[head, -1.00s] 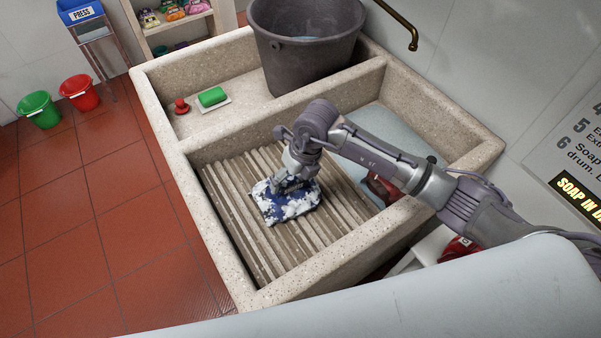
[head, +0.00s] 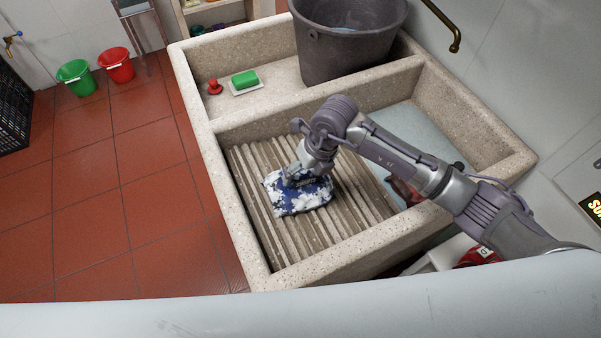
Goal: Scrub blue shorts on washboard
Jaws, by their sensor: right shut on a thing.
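The blue shorts (head: 307,199) lie bunched on the ribbed stone washboard (head: 262,228), with patches of white foam over them. My right gripper (head: 297,181) reaches down from the right and is shut on the shorts, pressing close to the ridges. Its fingertips are partly hidden by the cloth and foam. The washboard fills the left part of the basin's front compartment. My left gripper is not in view.
A large dark bucket (head: 348,48) stands in the back compartment, near a green soap bar (head: 244,79) and a small red object (head: 214,87). Stone rims (head: 225,222) enclose the basin. Green (head: 76,77) and red (head: 117,65) buckets stand on the floor.

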